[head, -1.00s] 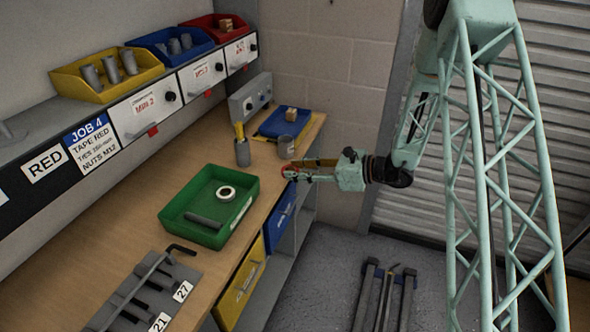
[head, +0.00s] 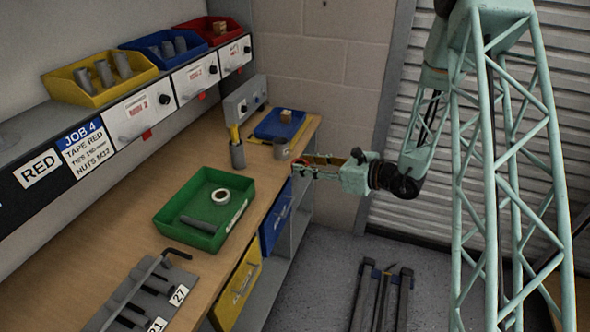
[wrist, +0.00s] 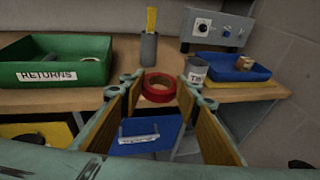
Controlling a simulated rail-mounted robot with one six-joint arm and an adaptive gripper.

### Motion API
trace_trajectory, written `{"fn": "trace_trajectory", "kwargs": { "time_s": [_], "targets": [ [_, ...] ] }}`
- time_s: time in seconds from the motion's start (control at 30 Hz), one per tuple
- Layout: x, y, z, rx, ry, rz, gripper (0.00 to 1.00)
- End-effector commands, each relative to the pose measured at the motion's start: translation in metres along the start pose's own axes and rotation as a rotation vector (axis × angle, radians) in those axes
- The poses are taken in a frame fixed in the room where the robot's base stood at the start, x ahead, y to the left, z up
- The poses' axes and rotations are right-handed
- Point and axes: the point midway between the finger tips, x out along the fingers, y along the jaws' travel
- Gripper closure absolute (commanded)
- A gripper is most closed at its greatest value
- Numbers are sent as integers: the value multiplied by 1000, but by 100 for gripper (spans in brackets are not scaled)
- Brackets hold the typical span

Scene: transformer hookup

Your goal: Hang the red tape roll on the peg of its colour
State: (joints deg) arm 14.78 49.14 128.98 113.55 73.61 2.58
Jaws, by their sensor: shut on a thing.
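The red tape roll (wrist: 158,87) sits between the fingertips of my gripper (wrist: 157,88) in the wrist view, held in the air at the bench's front edge. My gripper is shut on the roll. No peg that I can make out as red is in view. A "RED" label (head: 37,168) is on the dark board at the left, beside a job card (head: 83,145) reading "TAPE RED".
A green RETURNS tray (head: 170,222) on the bench holds a white roll and a grey cylinder. A grey cup (head: 237,155), a grey can (head: 281,150) and a blue tray (head: 262,131) stand behind. A rack with hex keys (head: 150,300) is in front. The floor right of the bench is partly clear.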

Motion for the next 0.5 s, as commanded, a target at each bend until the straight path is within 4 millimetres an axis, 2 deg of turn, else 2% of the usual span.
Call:
{"fn": "trace_trajectory", "kwargs": {
  "time_s": [0.3,0.5],
  "targets": [
    [-64,-29,4,71,6,-251,82],
    [-92,-39,2,92,20,-349,82]
  ]
}}
